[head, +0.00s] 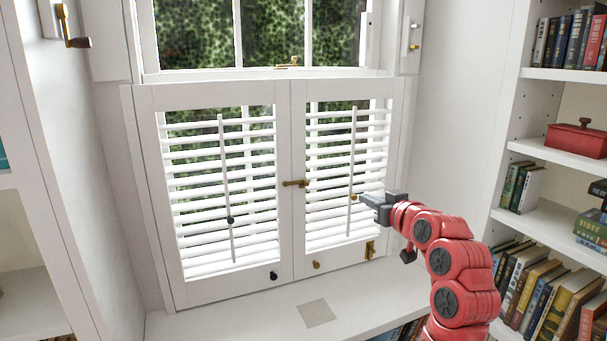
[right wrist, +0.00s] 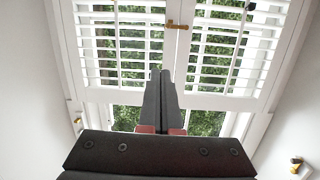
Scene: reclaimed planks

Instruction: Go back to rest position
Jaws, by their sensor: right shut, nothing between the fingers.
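My right gripper (head: 368,198) is shut and empty in front of the right shutter panel (head: 299,200). In the right wrist view the shut fingers (right wrist: 160,95) point at the shutters below the brass latch (right wrist: 177,25). The left shutter panel (head: 183,285) is closed beside the right one, and its slats stand open with gaps between them. My left gripper is not in view.
A white sill (head: 245,320) with a small beige square (head: 317,312) runs below the shutters. Bookshelves with books (head: 545,290) and a red box (head: 577,139) stand at the right. A white shelf unit (head: 25,290) stands at the left. Brass hardware is on the frames.

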